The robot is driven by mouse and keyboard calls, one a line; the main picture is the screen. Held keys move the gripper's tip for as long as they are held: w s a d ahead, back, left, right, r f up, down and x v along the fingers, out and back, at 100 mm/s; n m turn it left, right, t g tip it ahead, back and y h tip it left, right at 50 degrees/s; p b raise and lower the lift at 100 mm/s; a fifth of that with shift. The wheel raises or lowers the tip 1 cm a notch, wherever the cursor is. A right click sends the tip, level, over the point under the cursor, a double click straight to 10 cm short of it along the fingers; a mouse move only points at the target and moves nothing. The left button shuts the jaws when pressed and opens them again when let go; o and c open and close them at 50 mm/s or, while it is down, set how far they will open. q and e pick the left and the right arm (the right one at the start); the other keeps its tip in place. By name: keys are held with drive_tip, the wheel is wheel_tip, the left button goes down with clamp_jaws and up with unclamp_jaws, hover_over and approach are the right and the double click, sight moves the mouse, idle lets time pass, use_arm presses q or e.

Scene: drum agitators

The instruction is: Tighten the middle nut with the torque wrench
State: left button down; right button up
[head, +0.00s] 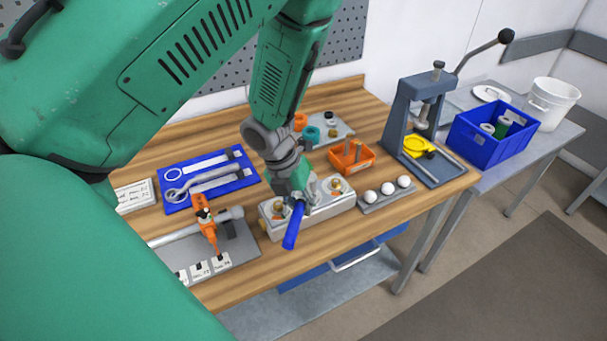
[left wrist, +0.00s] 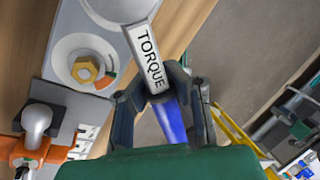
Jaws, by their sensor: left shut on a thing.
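My left gripper (head: 297,200) is over the front of a pale grey block (head: 318,206) on the wooden bench. In the left wrist view my left gripper (left wrist: 160,90) is shut on the torque wrench, whose grey shank is marked TORQUE (left wrist: 149,58). Its blue handle (head: 292,228) slants down past the block's front edge. The wrench's head (left wrist: 118,8) lies over the block at the picture's top; whether it sits around a nut cannot be seen. A brass end nut (left wrist: 84,70) is bare beside it, on a round dial. The right-hand nut (head: 336,184) also shows. The middle nut is hidden. My right gripper is not in view.
A blue tray (head: 243,181) with a spanner lies left of the block. An orange tool (head: 208,228) stands on a grey plate in front of it. An orange bin (head: 351,161), white balls (head: 387,188) and a lever press (head: 418,115) stand to the right.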

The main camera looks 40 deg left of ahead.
sight(304, 202)
use_arm(q)
drive_tip(key=shift+r, duration=0.15)
drive_tip(key=shift+r, duration=1.4)
drive_tip(key=shift+f, duration=0.1)
